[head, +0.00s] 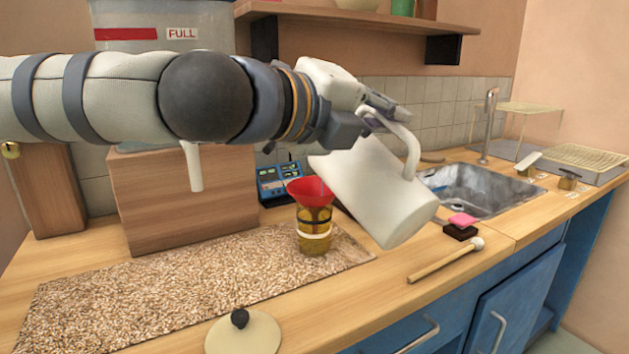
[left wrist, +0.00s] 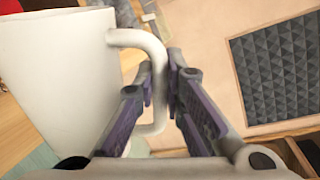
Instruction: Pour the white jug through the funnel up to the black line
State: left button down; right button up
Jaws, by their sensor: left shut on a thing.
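My left gripper (head: 378,112) is shut on the handle (head: 408,150) of the white jug (head: 365,185); the handle also shows between the fingers in the left wrist view (left wrist: 157,78). The jug is held in the air, tilted, its mouth end toward the left, close above and right of the red funnel (head: 309,188). The funnel sits in the top of an amber glass jar (head: 314,246) with a black line and a pale band around it. I see no stream, and cannot tell the level in the jar. My right gripper is not in view.
The jar stands on a speckled mat (head: 190,285). A wooden block (head: 170,210) and a blue meter (head: 275,184) are behind. A mallet (head: 445,260), pink-topped block (head: 462,221) and sink (head: 480,190) lie right. A round pale disc (head: 255,335) is in front.

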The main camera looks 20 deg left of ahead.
pick_arm(q)
jog(key=shift+w+a+r+n+p, duration=0.3)
jog(key=shift+a+r+n+p, duration=0.15)
jog(key=shift+a+r+n, duration=0.2)
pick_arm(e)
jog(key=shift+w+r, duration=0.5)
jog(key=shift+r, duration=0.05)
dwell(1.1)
pick_arm(q)
jog(key=shift+w+a+r+n+h+p, duration=0.25)
jog(key=shift+w+a+r+h+p, duration=0.15)
jog(key=shift+a, duration=0.25)
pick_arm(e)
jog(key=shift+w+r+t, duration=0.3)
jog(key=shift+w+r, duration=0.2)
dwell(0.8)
